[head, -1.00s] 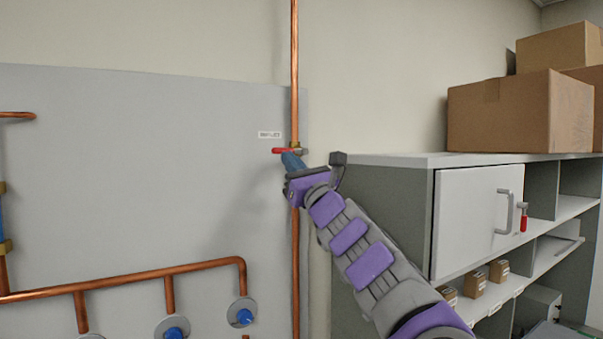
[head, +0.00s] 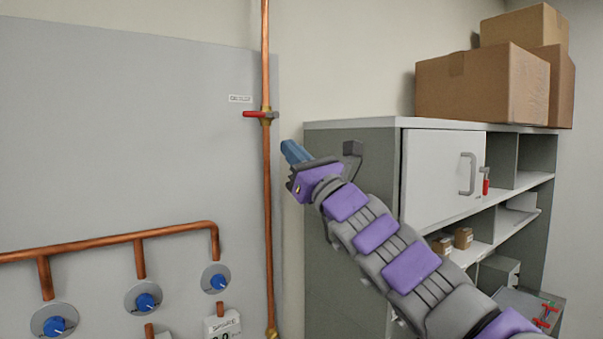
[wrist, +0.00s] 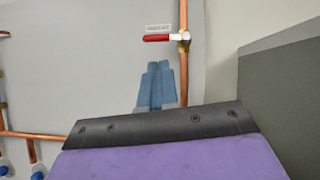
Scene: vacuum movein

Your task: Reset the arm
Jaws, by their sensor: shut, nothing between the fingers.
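My gripper (head: 288,148) is at the end of my purple and grey arm, in the middle of the head view. Its blue fingers are closed together and hold nothing. In the wrist view the fingers (wrist: 157,68) point up toward the grey panel. A red-handled valve (head: 261,115) sits on the vertical copper pipe (head: 266,190), up and left of my fingertips. Its handle lies level, across the pipe, and also shows in the wrist view (wrist: 163,38). My gripper is apart from the valve.
A grey cabinet (head: 345,150) with a white door (head: 435,175) stands right of my gripper, close to my arm. Cardboard boxes (head: 480,88) sit on top of it. Copper pipes with blue knobs (head: 145,301) run along the panel (head: 110,150) at lower left.

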